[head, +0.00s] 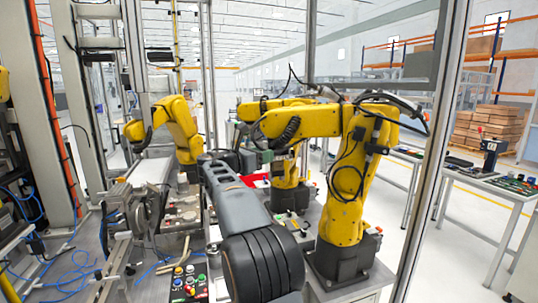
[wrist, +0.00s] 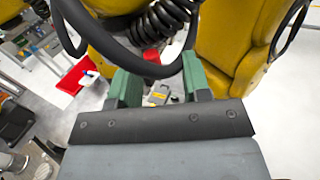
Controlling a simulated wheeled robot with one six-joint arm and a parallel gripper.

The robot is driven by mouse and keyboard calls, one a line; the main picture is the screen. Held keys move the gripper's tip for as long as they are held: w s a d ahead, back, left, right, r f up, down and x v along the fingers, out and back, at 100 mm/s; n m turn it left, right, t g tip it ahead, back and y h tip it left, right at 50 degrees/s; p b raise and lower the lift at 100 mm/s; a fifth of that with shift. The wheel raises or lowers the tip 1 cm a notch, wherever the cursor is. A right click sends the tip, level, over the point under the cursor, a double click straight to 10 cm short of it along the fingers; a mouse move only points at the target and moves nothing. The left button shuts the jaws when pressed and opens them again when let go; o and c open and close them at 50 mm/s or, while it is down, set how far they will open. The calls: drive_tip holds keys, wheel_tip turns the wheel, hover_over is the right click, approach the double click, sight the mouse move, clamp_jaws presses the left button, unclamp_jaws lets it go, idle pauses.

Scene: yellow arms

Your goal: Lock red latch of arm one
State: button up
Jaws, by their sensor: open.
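Several yellow robot arms stand in the head view. The nearest yellow arm (head: 345,190) stands upright on a dark base right of my gripper (head: 262,158). In the wrist view my gripper (wrist: 158,92) has two green fingers, apart and with nothing clearly held between them. A small red part (wrist: 152,57), possibly the red latch, shows beyond the gap between the fingers, partly behind a black cable. Below it is a grey piece with a yellow mark (wrist: 158,98). I cannot tell whether the latch is locked. In the head view the latch cannot be made out.
Black cables (wrist: 105,40) loop close above my fingers. A red tray (wrist: 75,76) lies on a white surface to the left. In the head view, a metal post (head: 432,140) stands right of the nearest arm.

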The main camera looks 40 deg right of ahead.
drive_tip(key=shift+s+a, duration=0.25)
drive_tip(key=shift+a, duration=0.9)
